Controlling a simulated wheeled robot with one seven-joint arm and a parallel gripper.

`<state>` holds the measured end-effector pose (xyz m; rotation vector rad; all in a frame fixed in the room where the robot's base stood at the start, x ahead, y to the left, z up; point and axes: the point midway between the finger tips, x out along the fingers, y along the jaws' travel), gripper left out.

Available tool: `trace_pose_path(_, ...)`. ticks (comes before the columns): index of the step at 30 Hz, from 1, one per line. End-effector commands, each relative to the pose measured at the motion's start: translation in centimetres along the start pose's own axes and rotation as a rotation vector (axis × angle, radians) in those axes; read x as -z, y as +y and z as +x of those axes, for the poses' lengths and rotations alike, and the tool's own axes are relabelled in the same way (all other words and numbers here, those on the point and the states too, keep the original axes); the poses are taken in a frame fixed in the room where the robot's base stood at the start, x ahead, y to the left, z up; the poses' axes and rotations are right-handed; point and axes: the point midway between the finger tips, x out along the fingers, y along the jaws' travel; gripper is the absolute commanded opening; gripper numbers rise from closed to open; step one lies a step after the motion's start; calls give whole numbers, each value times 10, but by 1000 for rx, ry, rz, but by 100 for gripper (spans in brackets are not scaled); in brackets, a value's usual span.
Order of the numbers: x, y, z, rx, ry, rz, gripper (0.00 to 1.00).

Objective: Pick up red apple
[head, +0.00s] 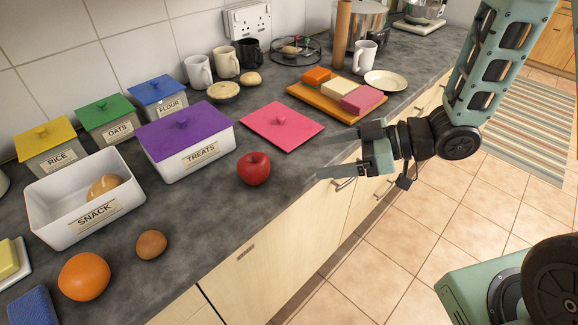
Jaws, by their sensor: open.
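The red apple (254,168) stands on the dark grey counter, near its front edge, just right of the white TREATS box. My gripper (322,157) is to the right of the apple, at the counter's front edge, with its fingers pointing left toward it. The fingers are apart and nothing is between them. There is a clear gap between the fingertips and the apple. The apple is fully in view.
The TREATS box (206,161) with its purple lid is close to the apple's left. A pink lid (282,127) lies behind the apple. A brown egg-like item (151,245) and an orange (84,276) lie front left. Bare counter lies in front of the TREATS box.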

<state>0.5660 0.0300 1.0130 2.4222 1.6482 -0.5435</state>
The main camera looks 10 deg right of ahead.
Motion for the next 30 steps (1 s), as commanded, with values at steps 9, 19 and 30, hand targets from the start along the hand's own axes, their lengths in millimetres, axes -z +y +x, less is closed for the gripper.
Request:
trace_pose_path(9,1,-2,50,10,3,-1,84)
trace_pose_path(19,2,-1,110,5,2,-2,84)
trace_pose_path(30,2,2,143,6,1,-2,84)
